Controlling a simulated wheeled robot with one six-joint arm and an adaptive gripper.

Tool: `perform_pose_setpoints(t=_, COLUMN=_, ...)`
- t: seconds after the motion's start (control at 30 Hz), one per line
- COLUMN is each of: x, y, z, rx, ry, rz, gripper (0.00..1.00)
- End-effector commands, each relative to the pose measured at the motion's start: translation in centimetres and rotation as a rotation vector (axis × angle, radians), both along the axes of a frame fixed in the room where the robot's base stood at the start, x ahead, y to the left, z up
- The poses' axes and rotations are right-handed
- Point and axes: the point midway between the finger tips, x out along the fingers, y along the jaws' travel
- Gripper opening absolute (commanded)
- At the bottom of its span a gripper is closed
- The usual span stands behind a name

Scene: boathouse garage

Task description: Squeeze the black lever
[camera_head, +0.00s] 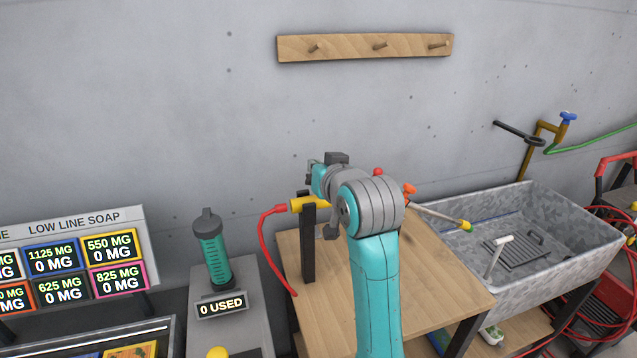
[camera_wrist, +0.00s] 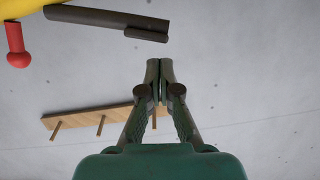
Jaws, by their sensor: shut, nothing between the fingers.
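In the wrist view a long dark bar (camera_wrist: 105,20), which looks like the black lever, runs from a yellow body (camera_wrist: 20,7) at the upper left. A shorter dark piece lies along its right end. My gripper (camera_wrist: 159,68) is shut and empty. Its fingertips appear just below the bar's right end in the picture, with a gap between. In the head view the yellow body (camera_head: 296,205) sits on a black post, with a red hose at its left. My arm hides its middle, the lever and my fingertips there.
A wooden table (camera_head: 450,300) stands under my arm. A stone sink (camera_head: 590,255) is at the right. A teal bottle (camera_head: 213,255) stands on a grey stand at the left. A peg rack (camera_head: 365,47) hangs on the wall. The wall area above the table is clear.

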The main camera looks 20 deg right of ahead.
Motion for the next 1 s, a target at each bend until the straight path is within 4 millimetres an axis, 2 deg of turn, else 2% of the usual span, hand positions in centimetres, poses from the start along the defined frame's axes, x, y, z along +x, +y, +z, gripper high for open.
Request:
perform_pose_setpoints(t=0.03, x=-1.1, y=-0.1, z=0.1, rx=0.0, ry=-0.001, rz=0.0, gripper=0.0)
perform_pose_setpoints(t=0.3, x=-5.8, y=-0.2, z=1.4, rx=0.0, ry=-0.003, rz=0.0, gripper=0.0)
perform_pose_setpoints(t=0.5, x=-8.6, y=-0.3, z=2.1, rx=0.0, ry=-0.003, rz=0.0, gripper=0.0)
perform_pose_setpoints(t=0.7, x=-9.6, y=-0.4, z=2.4, rx=0.0, ry=-0.001, rz=0.0, gripper=0.0)
perform_pose_setpoints(t=1.0, x=-9.7, y=-0.4, z=2.4, rx=0.0, ry=-0.001, rz=0.0, gripper=0.0)
